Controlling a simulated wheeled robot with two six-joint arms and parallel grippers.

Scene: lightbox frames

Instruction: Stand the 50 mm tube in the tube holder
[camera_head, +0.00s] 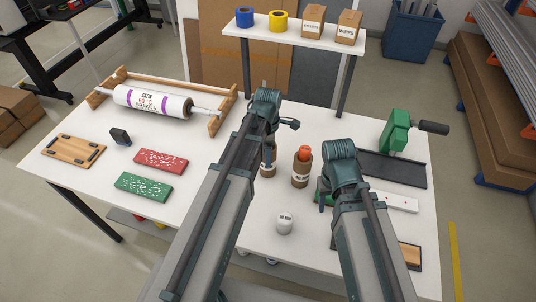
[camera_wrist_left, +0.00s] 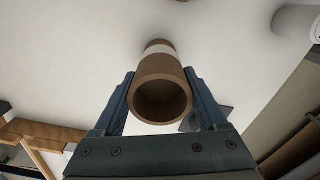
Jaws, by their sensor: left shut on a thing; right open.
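My left gripper (camera_wrist_left: 160,95) is shut on a brown cardboard tube (camera_wrist_left: 160,100) with a white label band; its open end faces the wrist camera. In the head view this tube (camera_head: 268,166) looks upright, partly hidden by my left arm; whether it touches the table is unclear. To its right stands a similar brown cylinder (camera_head: 301,172) with an orange-red piece in its top. A white cylinder (camera_head: 284,222) with dark print stands nearer. I cannot tell which piece is the tube holder. My right gripper (camera_head: 326,197) is open, low over the table's right side, its fingers partly hidden.
A roll on a wooden stand (camera_head: 152,101) is at the back left. Red (camera_head: 160,161) and green (camera_head: 143,186) boards and a wooden tray (camera_head: 73,151) lie left.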

